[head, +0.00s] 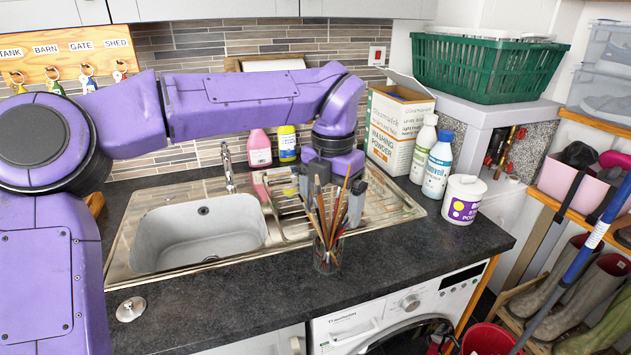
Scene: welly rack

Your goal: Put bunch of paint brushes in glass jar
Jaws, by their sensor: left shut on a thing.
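The glass jar (327,262) stands upright on the dark worktop, in front of the sink's drainer. The bunch of paint brushes (331,222) is upright and fanned out a little, with its lower ends at the jar and seeming to be inside its mouth. My left gripper (331,199) reaches down from above the drainer, with one finger on each side of the brushes, shut on the bunch above the jar's rim. Whether the brushes touch the jar's bottom is hard to tell. My right gripper is not in view.
A steel sink (200,234) lies left of the jar. A white tub (464,199), bottles (438,165) and a washing powder box (397,130) stand to the right and behind. A plug (131,309) lies front left. The worktop right of the jar is clear.

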